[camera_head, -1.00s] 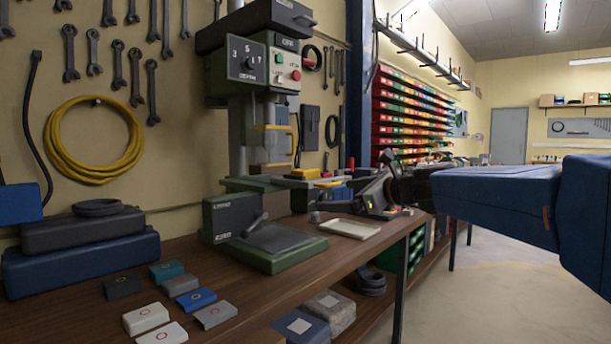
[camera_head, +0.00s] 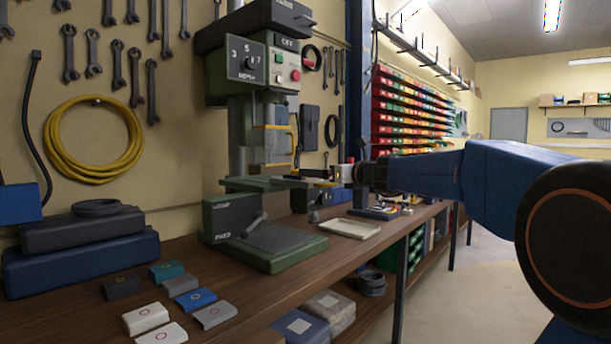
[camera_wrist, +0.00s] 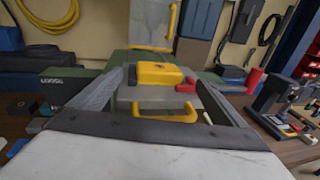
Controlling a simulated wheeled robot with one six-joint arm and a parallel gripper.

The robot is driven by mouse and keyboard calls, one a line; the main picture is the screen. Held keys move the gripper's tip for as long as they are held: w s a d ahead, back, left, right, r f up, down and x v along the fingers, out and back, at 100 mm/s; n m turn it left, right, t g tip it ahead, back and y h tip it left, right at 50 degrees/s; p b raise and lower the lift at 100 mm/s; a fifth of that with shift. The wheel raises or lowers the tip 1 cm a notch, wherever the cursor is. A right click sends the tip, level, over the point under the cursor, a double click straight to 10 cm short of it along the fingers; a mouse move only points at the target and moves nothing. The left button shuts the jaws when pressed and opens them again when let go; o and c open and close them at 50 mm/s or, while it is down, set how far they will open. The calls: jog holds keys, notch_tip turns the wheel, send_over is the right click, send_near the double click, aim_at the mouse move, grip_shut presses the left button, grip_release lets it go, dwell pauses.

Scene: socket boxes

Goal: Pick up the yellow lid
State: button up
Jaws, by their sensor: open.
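The yellow lid (camera_wrist: 158,73) lies ahead in the middle of the wrist view, on or just above the green base of the drill press. A small red piece (camera_wrist: 186,88) is beside it on the right. My gripper (camera_wrist: 165,84) is open, its dark fingers reaching forward left and right of the lid. The lid looks to be between or just beyond the fingertips; contact cannot be told. In the head view my gripper (camera_head: 322,180) is level beside the drill press, and its fingers largely hide the lid.
The green drill press (camera_head: 252,90) rises close behind my gripper. A yellow curved piece (camera_wrist: 166,114) shows nearer the wrist camera. A cream tray (camera_head: 349,229) and several small boxes (camera_head: 196,299) lie on the wooden bench. The aisle at right is free.

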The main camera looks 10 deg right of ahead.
jog(key=shift+x, duration=3.15)
jog(key=c, duration=1.1)
